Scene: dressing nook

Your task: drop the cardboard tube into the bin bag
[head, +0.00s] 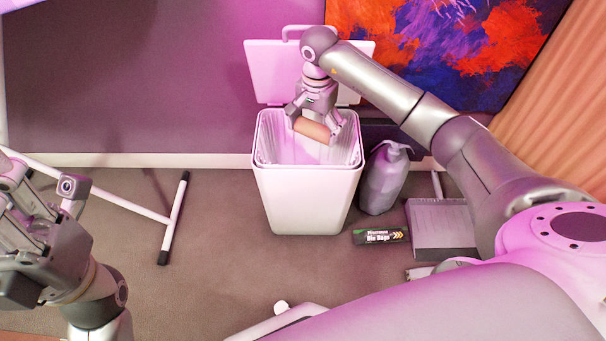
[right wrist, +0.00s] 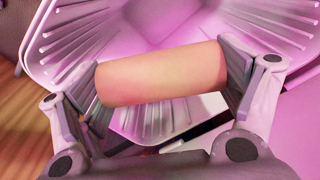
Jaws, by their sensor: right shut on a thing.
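The cardboard tube (head: 312,130) is a short tan cylinder. My right gripper (head: 315,126) is shut on it, one finger at each end, and holds it lying roughly level over the open mouth of the white bin (head: 305,200). In the right wrist view the tube (right wrist: 162,74) spans between the fingers of my right gripper (right wrist: 165,85). The pale ribbed bin bag (right wrist: 65,40) lines the bin below it, and its inside looks empty where it shows. My left gripper (head: 28,245) is at the lower left, far from the bin; its fingertips do not show clearly.
The bin's lid (head: 265,70) stands open behind it. A grey bottle-like container (head: 384,180), a box of bin bags (head: 381,236) and a grey dustpan (head: 440,228) are right of the bin. A white rack leg (head: 173,215) stands at left. Carpet between is clear.

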